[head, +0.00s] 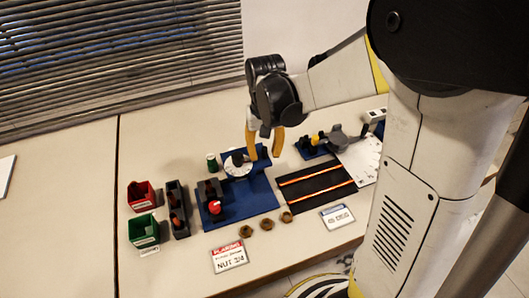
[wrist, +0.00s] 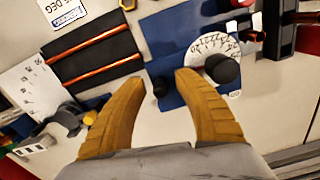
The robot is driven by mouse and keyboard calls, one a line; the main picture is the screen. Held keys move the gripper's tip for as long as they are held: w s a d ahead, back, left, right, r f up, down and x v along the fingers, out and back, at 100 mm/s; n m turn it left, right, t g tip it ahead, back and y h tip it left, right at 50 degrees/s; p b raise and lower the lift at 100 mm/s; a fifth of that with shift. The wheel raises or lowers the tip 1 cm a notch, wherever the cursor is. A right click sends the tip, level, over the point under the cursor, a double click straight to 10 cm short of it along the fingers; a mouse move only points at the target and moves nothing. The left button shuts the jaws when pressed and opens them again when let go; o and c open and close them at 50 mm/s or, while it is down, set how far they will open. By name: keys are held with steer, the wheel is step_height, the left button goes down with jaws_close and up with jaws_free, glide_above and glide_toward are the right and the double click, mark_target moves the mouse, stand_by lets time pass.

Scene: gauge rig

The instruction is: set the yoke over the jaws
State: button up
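My gripper (head: 264,150) has two yellow fingers and hangs above the back of the blue fixture (head: 262,194). In the wrist view its fingers (wrist: 157,80) are spread, with nothing held between them. A white numbered dial (head: 238,170) with a black knob stands on the fixture. Dark upright blocks (head: 209,188) and a red knob (head: 215,207) are at its front left; these may be the jaws. A grey piece (head: 337,137) beside a small blue stand at the right may be the yoke; I cannot tell for certain.
A black mat with orange strips (head: 316,186) and a white marked sheet (head: 362,163) lie right of the fixture. Brass nuts (head: 267,224) and label cards (head: 229,257) lie in front. A dark rack (head: 177,209), red bin (head: 141,196) and green bin (head: 143,229) stand left.

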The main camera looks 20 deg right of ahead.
mark_target(231, 167)
jaws_close()
steer(key=a, duration=0.9)
steer(key=shift+a, duration=0.45)
jaws_free()
steer(key=shift+a, duration=0.15)
steer(key=shift+r, duration=0.1)
